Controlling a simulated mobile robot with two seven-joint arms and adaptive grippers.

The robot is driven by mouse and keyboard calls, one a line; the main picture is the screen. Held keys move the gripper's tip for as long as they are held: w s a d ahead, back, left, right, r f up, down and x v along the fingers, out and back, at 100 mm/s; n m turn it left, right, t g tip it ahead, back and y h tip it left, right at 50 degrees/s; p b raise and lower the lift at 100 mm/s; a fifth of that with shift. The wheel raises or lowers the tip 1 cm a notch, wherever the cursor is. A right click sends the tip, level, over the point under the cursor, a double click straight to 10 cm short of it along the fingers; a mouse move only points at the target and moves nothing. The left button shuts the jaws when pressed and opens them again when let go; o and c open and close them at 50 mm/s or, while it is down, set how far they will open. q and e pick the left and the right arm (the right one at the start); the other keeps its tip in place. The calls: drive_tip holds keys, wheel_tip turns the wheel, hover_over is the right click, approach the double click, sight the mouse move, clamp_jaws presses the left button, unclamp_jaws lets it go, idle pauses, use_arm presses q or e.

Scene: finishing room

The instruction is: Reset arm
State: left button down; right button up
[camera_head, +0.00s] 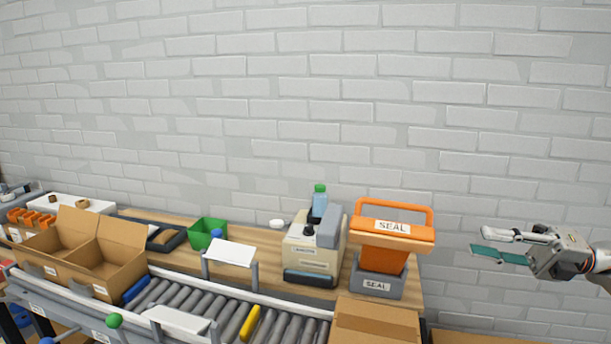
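My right gripper (503,246) is at the right side of the head view, in front of the bare brick wall and to the right of the orange sealer. It points left. One pale finger shows along the top. A thin flat teal piece (498,255) shows just below it. I cannot tell whether this piece is held or is part of the gripper, nor whether the fingers are open or shut. My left gripper is not in view.
The wooden bench (275,275) carries an orange sealer (385,258) marked SEAL, a beige machine (311,250) and a green bin (207,231). A roller conveyor (200,301) runs in front. An open carton (80,256) is at left, a closed box (373,321) at lower right.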

wheel_tip(320, 180, down, 24)
drive_tip(key=a+m+t+h, duration=0.2)
drive_tip(key=m+t+h, duration=0.7)
drive_tip(key=m, duration=0.6)
drive_tip(key=s+d+f+m+g+h, duration=0.2)
drive_tip(key=s+d+f+m+h, duration=0.15)
drive_tip(key=s+f, duration=0.7)
drive_tip(key=s+d+f+m+g+h, duration=0.15)
drive_tip(key=s+f+m+h, duration=0.35)
drive_tip(key=s+f, duration=0.5)
drive_tip(key=a+f+m+t, duration=0.2)
drive_tip(key=a+m, duration=0.7)
drive_tip(key=a, duration=1.1)
drive_tip(key=shift+w+a+f+y, duration=0.15)
drive_tip(key=shift+a+f+y, duration=0.1)
drive_tip(key=shift+y, duration=0.2)
drive_tip(key=shift+m, duration=0.25)
